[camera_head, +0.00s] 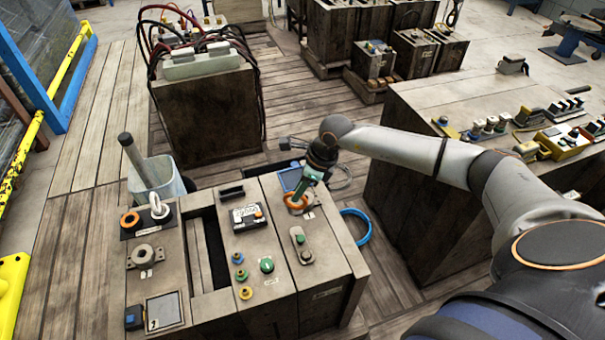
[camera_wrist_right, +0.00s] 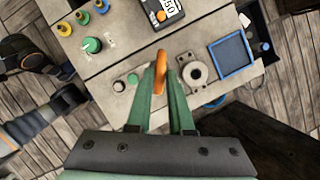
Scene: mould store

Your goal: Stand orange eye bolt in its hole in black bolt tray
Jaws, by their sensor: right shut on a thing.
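The orange eye bolt (camera_head: 296,201) is between the green fingers of my right gripper (camera_head: 308,182), over the back right of the wooden mould tops. In the right wrist view, its orange ring (camera_wrist_right: 161,66) shows between the fingertips (camera_wrist_right: 163,82); its shank is hidden. My right gripper is shut on it. I cannot tell whether it touches the surface below. The black bolt tray (camera_head: 143,225) lies at the back left of the mould tops. It has an orange ring mark (camera_head: 130,219) and a pale eye bolt (camera_head: 159,208) standing in it. My left gripper is not in view.
A pale ring flange (camera_wrist_right: 194,72) and a blue-framed tray (camera_wrist_right: 232,54) are close to my right gripper. A label device (camera_head: 248,217) and coloured knobs (camera_head: 266,265) lie between it and the bolt tray. A bin (camera_head: 163,177) with a tall rod stands behind the tray.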

